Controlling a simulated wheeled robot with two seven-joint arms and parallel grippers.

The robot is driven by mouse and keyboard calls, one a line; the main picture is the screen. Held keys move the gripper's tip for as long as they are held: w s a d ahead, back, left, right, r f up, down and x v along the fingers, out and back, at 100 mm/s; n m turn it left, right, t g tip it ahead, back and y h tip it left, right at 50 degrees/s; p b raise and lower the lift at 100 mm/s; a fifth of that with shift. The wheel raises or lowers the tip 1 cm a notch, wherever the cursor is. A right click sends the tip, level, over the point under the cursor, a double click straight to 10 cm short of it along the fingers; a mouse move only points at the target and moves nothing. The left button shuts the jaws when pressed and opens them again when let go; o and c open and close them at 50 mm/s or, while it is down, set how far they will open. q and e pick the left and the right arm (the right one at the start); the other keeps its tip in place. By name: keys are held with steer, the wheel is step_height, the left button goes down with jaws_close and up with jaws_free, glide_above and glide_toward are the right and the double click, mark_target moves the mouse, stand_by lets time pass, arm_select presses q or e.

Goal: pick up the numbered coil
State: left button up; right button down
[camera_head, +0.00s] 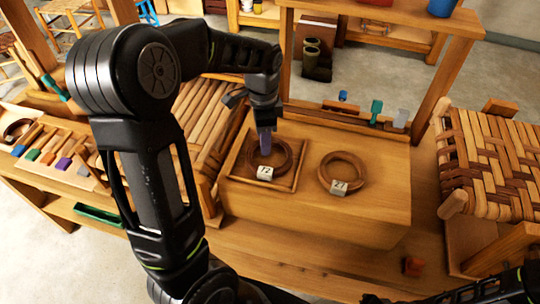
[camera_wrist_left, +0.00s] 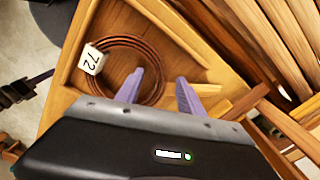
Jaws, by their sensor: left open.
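A brown coil (camera_head: 287,150) with a white tag lies in a shallow wooden tray (camera_head: 232,178) on the bench block; its tag (camera_head: 265,173) reads 72. The coil also shows in the left wrist view (camera_wrist_left: 112,43) with its tag (camera_wrist_left: 92,58). A second brown coil (camera_head: 357,165) lies on bare wood to its right, its tag (camera_head: 338,187) reading 27 or 21. My left gripper (camera_head: 265,142) points down over the tray coil. In the left wrist view its purple fingers (camera_wrist_left: 158,88) are apart, with the coil's edge showing between them. Contact cannot be told. My right gripper's fingers do not show.
A rack with green and grey tools (camera_head: 376,110) stands behind the coils. A woven seat (camera_head: 492,165) is at the right, a slatted wooden piece (camera_head: 205,115) at the left. The block's front is clear.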

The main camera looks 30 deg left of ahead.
arm_select(q)
steer(key=shift+c, duration=0.3)
jaws_close()
stand_by(0.4)
